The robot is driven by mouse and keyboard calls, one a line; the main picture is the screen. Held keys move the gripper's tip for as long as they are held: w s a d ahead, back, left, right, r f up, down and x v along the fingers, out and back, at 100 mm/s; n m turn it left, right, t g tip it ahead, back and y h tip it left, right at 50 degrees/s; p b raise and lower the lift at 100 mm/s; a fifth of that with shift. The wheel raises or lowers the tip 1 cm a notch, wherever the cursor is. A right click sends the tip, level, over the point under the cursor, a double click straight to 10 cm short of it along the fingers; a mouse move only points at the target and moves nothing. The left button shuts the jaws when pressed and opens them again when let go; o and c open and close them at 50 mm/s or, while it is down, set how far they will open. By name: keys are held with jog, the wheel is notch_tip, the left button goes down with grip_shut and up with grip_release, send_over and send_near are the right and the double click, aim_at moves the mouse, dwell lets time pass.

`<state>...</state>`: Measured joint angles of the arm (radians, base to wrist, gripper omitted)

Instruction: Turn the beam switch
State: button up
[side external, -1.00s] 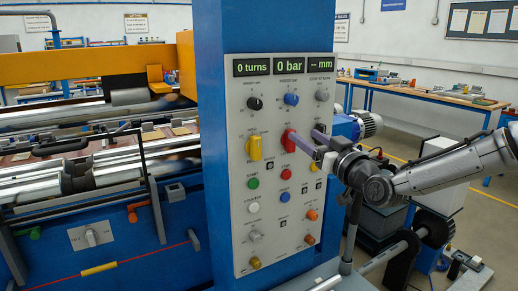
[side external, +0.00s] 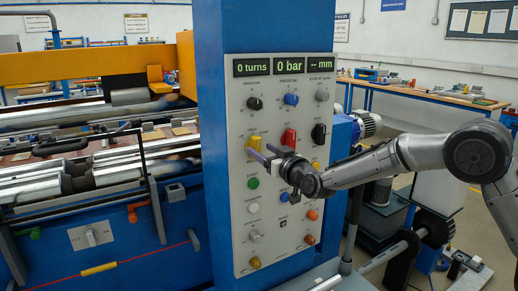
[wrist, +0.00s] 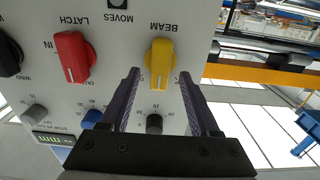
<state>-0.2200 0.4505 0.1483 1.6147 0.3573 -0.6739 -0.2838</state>
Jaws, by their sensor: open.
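The beam switch is a yellow knob (side external: 255,141) on the grey control panel, left of the red latch knob. In the wrist view the yellow knob (wrist: 160,60) sits below the word BEAM, its white pointer line aimed down the picture. My gripper (side external: 262,151) is open in front of the panel at this knob. In the wrist view my gripper's two dark fingers (wrist: 158,76) spread to the left and right of the knob's lower part, with nothing held. Whether the fingers touch the knob I cannot tell.
The red latch knob (side external: 289,138) and a black knob (side external: 318,134) stand in the same row. Small grey, blue and black dials (wrist: 154,123) form the row above on the panel. Coloured buttons sit below. The winder bed (side external: 110,160) is left of the blue column.

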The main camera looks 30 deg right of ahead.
aim_at(256, 148)
jog(key=shift+w, duration=1.2)
grip_shut()
